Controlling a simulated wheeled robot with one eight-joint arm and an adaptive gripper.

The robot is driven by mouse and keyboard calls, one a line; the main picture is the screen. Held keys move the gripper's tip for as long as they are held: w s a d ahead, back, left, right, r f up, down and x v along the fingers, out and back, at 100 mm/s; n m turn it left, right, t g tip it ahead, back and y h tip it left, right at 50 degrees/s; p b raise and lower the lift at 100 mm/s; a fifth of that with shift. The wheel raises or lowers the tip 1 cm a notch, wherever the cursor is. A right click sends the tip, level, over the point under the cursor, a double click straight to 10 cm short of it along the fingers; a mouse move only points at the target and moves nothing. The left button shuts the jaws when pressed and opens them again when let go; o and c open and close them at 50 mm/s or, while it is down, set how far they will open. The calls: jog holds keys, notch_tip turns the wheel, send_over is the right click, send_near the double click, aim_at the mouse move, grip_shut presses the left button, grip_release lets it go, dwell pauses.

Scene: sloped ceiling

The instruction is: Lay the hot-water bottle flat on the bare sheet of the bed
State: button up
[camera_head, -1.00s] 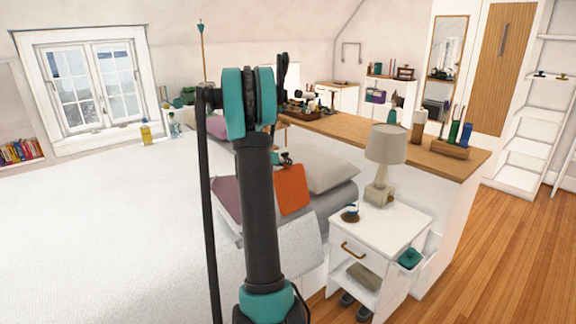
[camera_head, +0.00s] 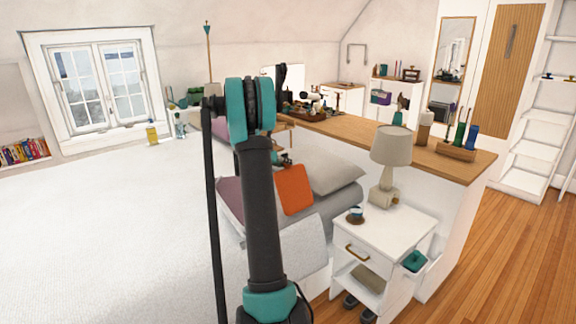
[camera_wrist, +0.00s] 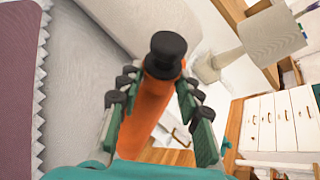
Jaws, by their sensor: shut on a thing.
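The orange hot-water bottle (camera_head: 294,190) hangs upright from my gripper (camera_head: 282,160), over the bed's pillow end in the head view. In the wrist view, the bottle (camera_wrist: 148,115) has a black stopper (camera_wrist: 167,52), and my gripper (camera_wrist: 158,88) is shut on it near the neck. The grey sheet (camera_head: 338,206) shows beside the bottle, and also in the wrist view (camera_wrist: 85,55). I cannot tell whether the bottle's lower edge touches the bed. My arm hides part of the bed.
A white duvet (camera_head: 110,230) covers the near left, with a purple cloth (camera_head: 230,195) beside the sheet. A pale pillow (camera_head: 330,168) lies behind the bottle. A nightstand (camera_head: 390,232) with a lamp (camera_head: 390,147) and a small dark-based item (camera_head: 355,214) stands to the right.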

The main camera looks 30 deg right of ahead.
jog(key=shift+w, duration=0.15)
jog(key=shift+w+a+f+n+g, duration=0.1)
jog(key=shift+w+f+n+g, duration=0.2)
jog(key=shift+w, duration=0.45)
jog(key=shift+w+f+n+g, duration=0.2)
jog(key=shift+w+f+g, duration=0.1)
jog(key=shift+w, duration=0.4)
jog(key=shift+w, duration=0.15)
jog(key=shift+w+a+f+n+g, duration=0.1)
jog(key=shift+w+f+n+g, duration=0.15)
jog(key=shift+w+f, duration=0.35)
jog(key=shift+w+a+f+n+g, duration=0.15)
jog(key=shift+w+f+g, duration=0.15)
jog(key=shift+w, duration=0.45)
jog(key=shift+w+d, duration=0.1)
jog(key=shift+w+f+n+g, duration=0.5)
jog(key=shift+w+f, duration=0.55)
jog(key=shift+w, duration=0.2)
jog(key=shift+w, duration=0.1)
